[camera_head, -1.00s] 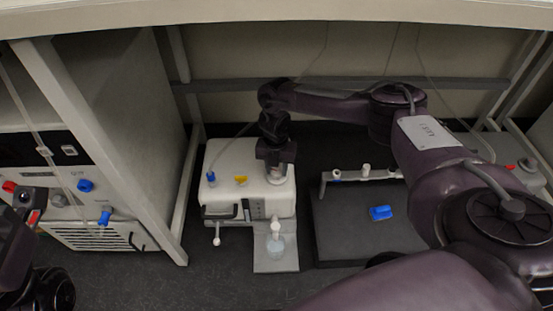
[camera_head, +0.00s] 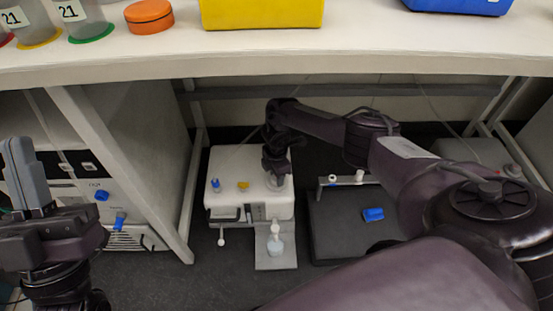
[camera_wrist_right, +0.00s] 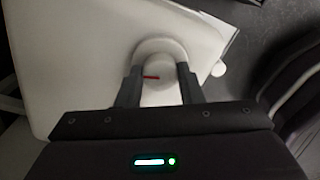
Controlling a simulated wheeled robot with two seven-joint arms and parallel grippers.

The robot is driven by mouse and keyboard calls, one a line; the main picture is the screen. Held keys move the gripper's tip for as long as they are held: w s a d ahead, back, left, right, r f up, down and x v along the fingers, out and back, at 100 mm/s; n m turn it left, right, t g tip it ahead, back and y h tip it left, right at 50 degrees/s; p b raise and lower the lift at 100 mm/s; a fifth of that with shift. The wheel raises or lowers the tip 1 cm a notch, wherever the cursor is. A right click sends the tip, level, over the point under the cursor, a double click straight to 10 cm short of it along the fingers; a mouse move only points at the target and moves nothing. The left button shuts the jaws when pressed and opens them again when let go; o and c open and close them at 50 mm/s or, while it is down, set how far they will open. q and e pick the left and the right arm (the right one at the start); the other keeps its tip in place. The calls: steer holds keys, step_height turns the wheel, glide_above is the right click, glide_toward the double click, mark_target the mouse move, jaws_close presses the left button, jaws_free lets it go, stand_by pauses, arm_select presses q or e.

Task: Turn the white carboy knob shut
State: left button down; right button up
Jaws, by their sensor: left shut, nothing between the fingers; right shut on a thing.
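The white carboy (camera_head: 250,197) stands on the floor under the bench. It has a blue cap and a yellow cap on top, and a white spout at its front. My right gripper (camera_head: 276,176) comes down over the right side of its top. In the right wrist view, the right gripper's fingers (camera_wrist_right: 160,92) are shut on the white knob (camera_wrist_right: 158,60), one finger on each side. A red mark shows on the knob between the fingers. My left gripper (camera_head: 28,180) is at the far left, shut and empty, pointing up, away from the carboy.
A dark platform (camera_head: 340,235) with a blue piece (camera_head: 373,214) lies right of the carboy. The bench top (camera_head: 260,55) overhangs and bears a yellow box, cups and an orange lid.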

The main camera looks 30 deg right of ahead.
steer(key=m+p, duration=0.1)
steer(key=m, duration=0.2)
arm_select(q)
steer(key=w+d+f+g+y, duration=0.1)
steer(key=w+f+g, duration=0.1)
steer(key=f, duration=0.4)
steer(key=w+d+f+g+y, duration=0.1)
steer(key=w+f+g+y, duration=0.1)
steer(key=f+g, duration=0.2)
step_height(320, 180, down, 2)
steer(key=shift+w+d+f+g+y, duration=0.1)
steer(key=shift+w+d+g+y, duration=0.2)
steer(key=shift+w+d+g, duration=0.1)
arm_select(e)
steer(key=o, duration=1)
